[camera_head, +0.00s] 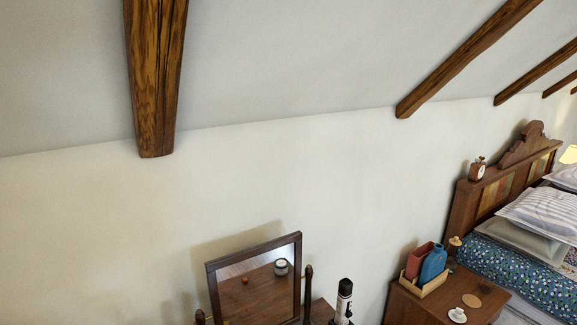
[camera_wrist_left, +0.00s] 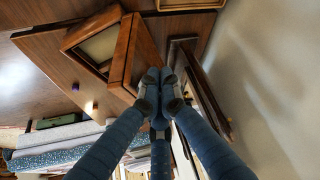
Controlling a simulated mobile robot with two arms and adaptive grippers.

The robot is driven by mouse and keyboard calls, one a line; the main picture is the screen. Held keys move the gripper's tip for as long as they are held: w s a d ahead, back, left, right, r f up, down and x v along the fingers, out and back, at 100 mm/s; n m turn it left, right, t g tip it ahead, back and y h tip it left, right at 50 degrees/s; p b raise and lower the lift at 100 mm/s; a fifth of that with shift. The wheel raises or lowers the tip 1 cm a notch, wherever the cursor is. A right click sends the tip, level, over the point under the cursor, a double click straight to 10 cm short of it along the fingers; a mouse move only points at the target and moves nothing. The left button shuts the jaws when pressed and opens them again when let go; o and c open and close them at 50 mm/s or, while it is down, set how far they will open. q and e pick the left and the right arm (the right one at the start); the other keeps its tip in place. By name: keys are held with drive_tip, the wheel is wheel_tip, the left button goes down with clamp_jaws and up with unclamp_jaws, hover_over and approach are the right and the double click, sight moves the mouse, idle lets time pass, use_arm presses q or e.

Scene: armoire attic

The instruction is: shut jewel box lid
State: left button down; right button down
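In the left wrist view a wooden box, which looks like the jewel box (camera_wrist_left: 72,40), sits on the brown dresser top, with a pale inside showing. A wooden panel (camera_wrist_left: 143,58), which looks like its raised lid, stands at the box's right side. My left gripper (camera_wrist_left: 159,78) has blue fingers whose dark tips are drawn together, with nothing visible between them. The tips lie over the panel's lower right edge in the picture; I cannot tell whether they touch it. The head view does not show the box. My right gripper is not in view.
A framed mirror (camera_head: 211,283) stands at the bottom of the head view; its dark frame (camera_wrist_left: 205,95) is close right of the fingers in the wrist view. A nightstand (camera_head: 410,308) with a tray and the bed (camera_head: 530,285) are at right. The dresser top left of the box is mostly clear.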

use_arm(q)
wheel_tip(320, 180, up, 5)
idle(0.6)
drive_tip(key=shift+f, duration=0.1)
idle(1.6)
